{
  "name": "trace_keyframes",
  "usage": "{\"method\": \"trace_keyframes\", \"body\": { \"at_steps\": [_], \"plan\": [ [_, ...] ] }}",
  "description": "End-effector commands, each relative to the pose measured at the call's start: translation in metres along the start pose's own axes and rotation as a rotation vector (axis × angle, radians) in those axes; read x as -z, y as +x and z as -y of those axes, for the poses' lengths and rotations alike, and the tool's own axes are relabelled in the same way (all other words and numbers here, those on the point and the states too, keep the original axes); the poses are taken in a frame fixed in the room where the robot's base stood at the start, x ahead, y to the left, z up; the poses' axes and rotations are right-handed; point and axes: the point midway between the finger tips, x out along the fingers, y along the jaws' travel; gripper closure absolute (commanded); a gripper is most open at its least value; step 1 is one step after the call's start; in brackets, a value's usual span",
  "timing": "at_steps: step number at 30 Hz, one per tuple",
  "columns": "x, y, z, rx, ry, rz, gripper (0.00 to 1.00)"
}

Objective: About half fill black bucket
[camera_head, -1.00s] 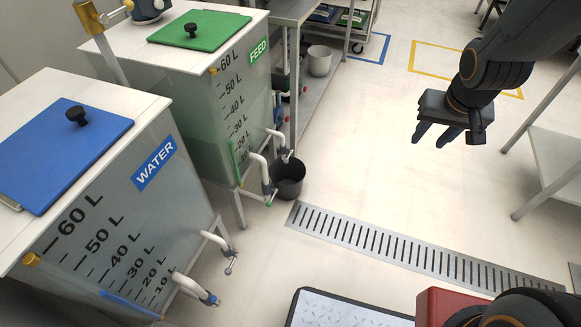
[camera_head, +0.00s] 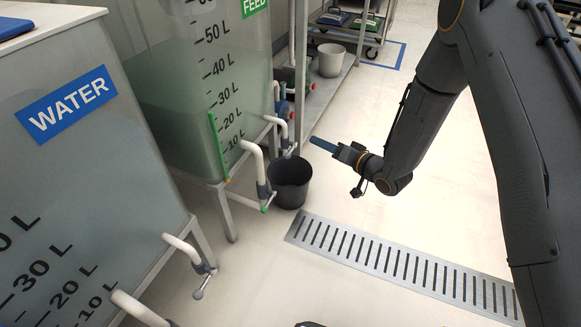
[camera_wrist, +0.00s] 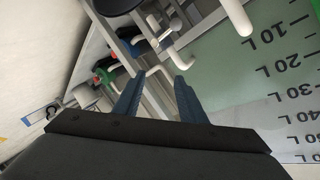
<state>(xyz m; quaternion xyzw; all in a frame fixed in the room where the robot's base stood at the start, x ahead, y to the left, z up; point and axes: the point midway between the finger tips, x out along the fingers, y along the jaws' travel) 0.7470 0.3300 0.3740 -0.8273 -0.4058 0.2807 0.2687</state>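The black bucket (camera_head: 289,184) stands upright on the floor under the outlet pipes of the FEED tank (camera_head: 200,80). Its inside looks dark and I cannot tell whether it holds liquid. A dark part of it shows at the top of the wrist view (camera_wrist: 118,4). My gripper (camera_head: 312,141) is to the right of the tank's white outlet pipes (camera_head: 250,158), above and right of the bucket. In the wrist view my gripper (camera_wrist: 160,78) has its two blue fingers apart, with nothing held. White pipes and a tap lie beyond the fingertips.
The WATER tank (camera_head: 90,170) with its own outlet pipes (camera_head: 185,248) is at the left. A light grey bucket (camera_head: 330,60) stands behind on a low shelf. A floor drain grate (camera_head: 400,265) runs at the right. Open floor lies between grate and tanks.

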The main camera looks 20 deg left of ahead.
Motion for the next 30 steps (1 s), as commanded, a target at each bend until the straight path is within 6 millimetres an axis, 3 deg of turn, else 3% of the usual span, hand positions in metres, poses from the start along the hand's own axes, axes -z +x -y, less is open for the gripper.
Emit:
{"method": "trace_keyframes", "body": {
  "at_steps": [1, 3, 9, 14, 30],
  "plan": [
    [-0.025, 0.013, -0.011, 0.056, 0.029, -0.001, 0.63],
    [-0.046, 0.022, -0.011, 0.133, 0.068, -0.007, 0.63],
    [-0.083, 0.033, -0.009, 0.278, 0.149, -0.015, 0.63],
    [-0.090, 0.038, -0.005, 0.314, 0.170, -0.016, 0.63],
    [-0.086, 0.103, 0.016, 0.315, 0.169, -0.016, 0.63]
  ]
}}
